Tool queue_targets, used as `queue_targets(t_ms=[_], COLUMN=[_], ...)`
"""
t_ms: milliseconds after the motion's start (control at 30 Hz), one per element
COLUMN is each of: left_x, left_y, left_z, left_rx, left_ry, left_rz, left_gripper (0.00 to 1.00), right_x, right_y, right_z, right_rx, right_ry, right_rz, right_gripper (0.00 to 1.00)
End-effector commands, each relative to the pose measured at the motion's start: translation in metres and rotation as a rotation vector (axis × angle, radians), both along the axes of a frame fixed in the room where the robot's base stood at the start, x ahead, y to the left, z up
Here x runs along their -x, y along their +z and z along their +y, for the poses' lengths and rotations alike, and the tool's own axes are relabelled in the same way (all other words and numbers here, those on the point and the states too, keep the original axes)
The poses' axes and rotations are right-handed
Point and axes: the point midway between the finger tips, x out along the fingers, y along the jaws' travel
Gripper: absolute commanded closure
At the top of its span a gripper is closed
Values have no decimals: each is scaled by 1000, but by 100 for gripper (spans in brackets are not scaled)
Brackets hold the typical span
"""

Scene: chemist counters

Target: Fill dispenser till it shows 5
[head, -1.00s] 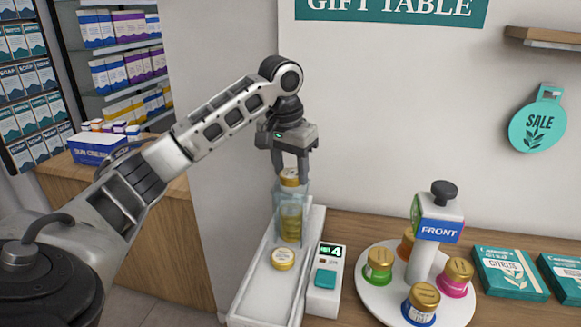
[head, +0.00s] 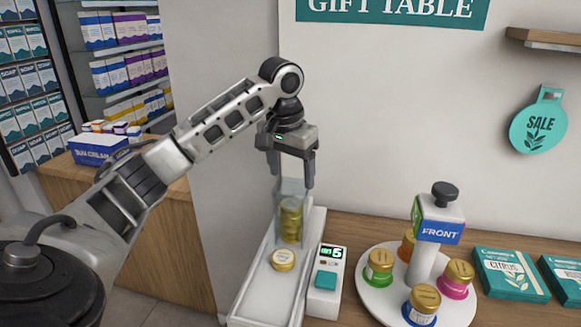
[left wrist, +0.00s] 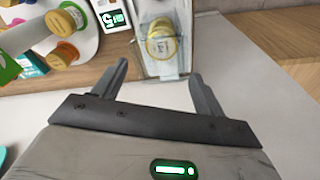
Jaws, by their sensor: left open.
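The dispenser is a clear upright tube (head: 291,196) with gold-lidded tins (head: 291,221) stacked inside it. It also shows in the left wrist view (left wrist: 163,38). Its display (head: 333,252) reads 5 in green, above a teal button (head: 326,280). One gold-lidded tin (head: 283,260) lies on the white tray (head: 255,297) in front of the tube. My left gripper (head: 292,184) is open and empty, its fingers around the level of the tube's top. My right gripper does not show.
A white round stand (head: 374,304) with a FRONT sign (head: 440,231) holds several gold-lidded jars to the right. Teal CITRUS boxes (head: 512,274) lie farther right. A blue sun cream box (head: 98,149) sits on the left counter. The wall is close behind the dispenser.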

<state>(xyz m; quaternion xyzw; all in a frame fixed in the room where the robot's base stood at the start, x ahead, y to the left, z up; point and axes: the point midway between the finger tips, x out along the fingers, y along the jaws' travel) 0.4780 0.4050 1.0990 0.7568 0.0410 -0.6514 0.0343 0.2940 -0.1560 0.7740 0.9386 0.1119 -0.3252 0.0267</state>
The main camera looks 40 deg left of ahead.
Motion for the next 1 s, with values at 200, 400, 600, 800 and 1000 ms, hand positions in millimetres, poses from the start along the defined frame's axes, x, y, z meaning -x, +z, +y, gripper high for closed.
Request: queue_targets(t_ms=[200,400,600,800,1000], left_x=[2,8,13,17,21], left_y=[17,61,91,118,141], left_z=[-1,0,-1,-2,-2], left_rx=[2,-3,-2,-1,0], left_ry=[0,0,0,0,1], left_rz=[-4,-7,-7,-6,-4], left_gripper=[29,29,29,29,29], right_x=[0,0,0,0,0], right_y=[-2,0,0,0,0], right_z=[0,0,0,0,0], right_rx=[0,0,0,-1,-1], right_ry=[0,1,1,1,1], right_rz=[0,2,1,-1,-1], right_gripper=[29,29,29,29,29])
